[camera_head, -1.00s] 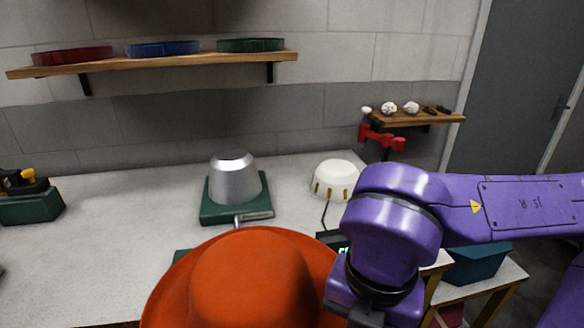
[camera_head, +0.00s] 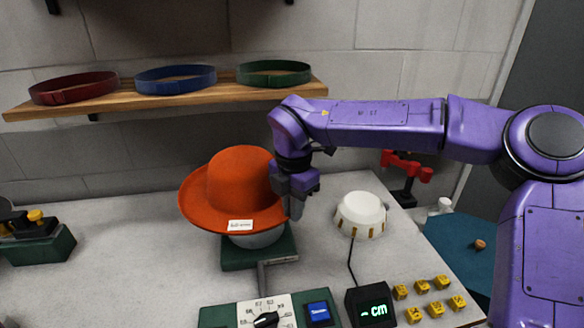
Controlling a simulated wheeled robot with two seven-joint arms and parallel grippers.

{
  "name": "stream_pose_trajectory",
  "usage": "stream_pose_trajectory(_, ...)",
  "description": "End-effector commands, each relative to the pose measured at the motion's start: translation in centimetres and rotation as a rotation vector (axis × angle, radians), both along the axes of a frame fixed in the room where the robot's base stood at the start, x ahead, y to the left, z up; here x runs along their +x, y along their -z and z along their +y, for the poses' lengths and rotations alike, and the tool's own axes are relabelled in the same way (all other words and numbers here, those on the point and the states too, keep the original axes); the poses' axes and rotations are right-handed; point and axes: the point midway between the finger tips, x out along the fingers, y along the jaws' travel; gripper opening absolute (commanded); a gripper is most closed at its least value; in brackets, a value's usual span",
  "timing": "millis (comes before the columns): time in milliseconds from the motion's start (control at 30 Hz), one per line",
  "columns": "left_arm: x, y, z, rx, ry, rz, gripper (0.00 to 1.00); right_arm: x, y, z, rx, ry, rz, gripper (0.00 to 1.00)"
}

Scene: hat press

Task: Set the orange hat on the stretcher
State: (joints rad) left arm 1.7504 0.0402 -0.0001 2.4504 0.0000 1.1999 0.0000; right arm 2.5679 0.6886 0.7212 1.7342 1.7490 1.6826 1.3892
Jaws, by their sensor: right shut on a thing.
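The orange hat (camera_head: 238,178) is over the stretcher, crown up, slightly tilted, with a small white label (camera_head: 240,225) at its front. The stretcher's green base (camera_head: 245,258) stands on the table, and a strip of its metal block (camera_head: 260,239) shows under the brim. The hat hides the rest of the block, so I cannot tell whether the hat rests on it. My right gripper (camera_head: 294,204) points down at the hat's right side and is shut on the brim. My left gripper is not in view.
A white domed device (camera_head: 361,213) stands just right of the hat. In front are a dial panel (camera_head: 267,312), a display (camera_head: 371,305) reading "- cm" and several yellow number blocks (camera_head: 430,297). A shelf (camera_head: 215,90) with coloured bands is behind. The table's left middle is clear.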

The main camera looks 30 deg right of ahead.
Motion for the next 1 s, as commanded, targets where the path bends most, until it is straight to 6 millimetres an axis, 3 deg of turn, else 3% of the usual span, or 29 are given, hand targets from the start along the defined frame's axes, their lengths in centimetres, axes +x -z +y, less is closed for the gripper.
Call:
stream_pose_trajectory(33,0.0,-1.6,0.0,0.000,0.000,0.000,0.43,1.6,-0.9,-0.7,-0.002,0.019,0.001,0.00)
stream_pose_trajectory(200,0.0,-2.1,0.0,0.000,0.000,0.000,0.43,4.3,-0.4,-2.0,0.002,0.043,-0.003,0.00)
stream_pose_trajectory(467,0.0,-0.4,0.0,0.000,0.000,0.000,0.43,4.3,1.8,-2.0,0.003,0.043,-0.002,0.00)
stream_pose_trajectory(1000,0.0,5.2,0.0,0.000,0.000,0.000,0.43,4.3,9.6,-2.0,0.005,0.044,-0.002,0.00)
